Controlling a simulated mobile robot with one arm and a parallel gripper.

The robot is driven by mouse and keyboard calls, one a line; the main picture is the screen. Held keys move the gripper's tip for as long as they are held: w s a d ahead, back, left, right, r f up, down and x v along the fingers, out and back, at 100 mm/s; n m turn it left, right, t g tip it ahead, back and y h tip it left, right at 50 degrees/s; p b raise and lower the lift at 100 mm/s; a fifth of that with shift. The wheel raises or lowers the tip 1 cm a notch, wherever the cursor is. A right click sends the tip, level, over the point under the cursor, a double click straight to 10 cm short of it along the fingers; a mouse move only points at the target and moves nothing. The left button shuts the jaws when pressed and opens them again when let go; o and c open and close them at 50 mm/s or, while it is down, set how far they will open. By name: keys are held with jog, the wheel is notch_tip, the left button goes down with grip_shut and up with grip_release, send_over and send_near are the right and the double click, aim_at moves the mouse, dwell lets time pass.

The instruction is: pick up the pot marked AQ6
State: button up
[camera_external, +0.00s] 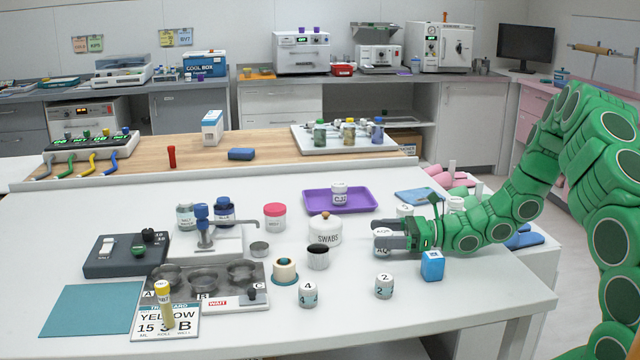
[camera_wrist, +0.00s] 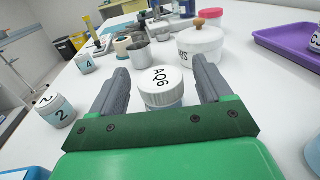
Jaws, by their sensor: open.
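The pot marked AQ6 (camera_wrist: 161,86) has a white lid with black lettering and a pale blue band below. In the wrist view it stands upright between the two fingers of my gripper (camera_wrist: 158,88), with a gap on each side. The front of its body is hidden by my gripper's green housing. In the external view the AQ6 pot (camera_external: 383,250) is partly hidden behind my gripper (camera_external: 374,234), which reaches in from the right over the white table. My gripper is open and holds nothing.
A white swabs jar (camera_external: 325,231) stands just left of my gripper. A pot marked 2 (camera_external: 384,286), a pot marked 4 (camera_external: 309,294) and a blue box (camera_external: 432,265) stand nearer the front. A purple tray (camera_external: 366,204) lies behind. The front right tabletop is clear.

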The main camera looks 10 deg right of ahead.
jog(key=shift+w+a, duration=0.2)
jog(key=shift+a, duration=0.95)
jog(key=c, duration=1.1)
jog(key=shift+o, duration=0.2)
jog(key=shift+r, duration=0.1)
